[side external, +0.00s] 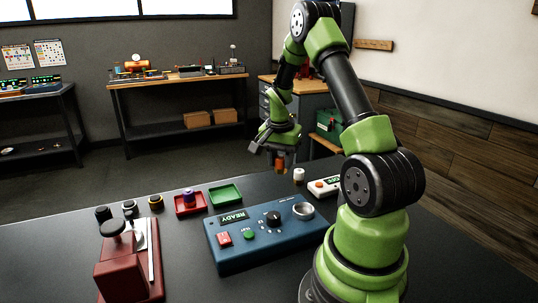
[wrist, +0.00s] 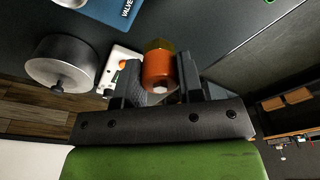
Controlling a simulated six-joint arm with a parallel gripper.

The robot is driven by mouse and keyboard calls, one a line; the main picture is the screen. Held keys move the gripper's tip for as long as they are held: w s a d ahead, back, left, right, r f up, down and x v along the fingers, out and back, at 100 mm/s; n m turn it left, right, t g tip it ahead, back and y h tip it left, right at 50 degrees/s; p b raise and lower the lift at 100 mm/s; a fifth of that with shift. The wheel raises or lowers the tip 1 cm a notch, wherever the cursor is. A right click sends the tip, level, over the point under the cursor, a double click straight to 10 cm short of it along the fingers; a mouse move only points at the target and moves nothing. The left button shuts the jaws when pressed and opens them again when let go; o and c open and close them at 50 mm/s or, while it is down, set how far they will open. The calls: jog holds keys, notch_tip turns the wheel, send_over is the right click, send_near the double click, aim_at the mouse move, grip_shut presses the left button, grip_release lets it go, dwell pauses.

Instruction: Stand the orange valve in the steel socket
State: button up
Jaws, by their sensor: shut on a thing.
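The orange valve (wrist: 159,70) is between the fingers of my gripper (wrist: 160,92). It has a brass-coloured end and a small pale tip. In the side view my gripper (side external: 280,157) is shut on the valve (side external: 280,164) and holds it up in the air behind the blue test box. A steel ring on the top right of that box, which looks like the steel socket (side external: 303,210), is open and empty.
The blue box (side external: 245,249) carries a knob and buttons. A red tray (side external: 181,210), a green tray (side external: 225,203), several dark parts and a red fixture (side external: 122,276) are to the left.

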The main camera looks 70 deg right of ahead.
jog(key=s+a+m+g, duration=0.1)
jog(key=s+a+m, duration=0.6)
jog(key=m, duration=0.5)
send_over(305, 212)
jog(key=shift+w+a+f+y, duration=0.1)
jog(key=shift+f+y, duration=0.1)
jog(key=shift+f, duration=0.75)
jog(key=shift+w+f+y, duration=0.1)
jog(key=shift+f+y, duration=0.1)
jog(key=shift+f, duration=0.7)
jog(key=shift+f, duration=0.3)
jog(key=shift+f, duration=0.35)
jog(key=shift+f, duration=0.5)
dwell(0.4)
jog(key=o, duration=1.5)
jog(key=shift+r, duration=4.1)
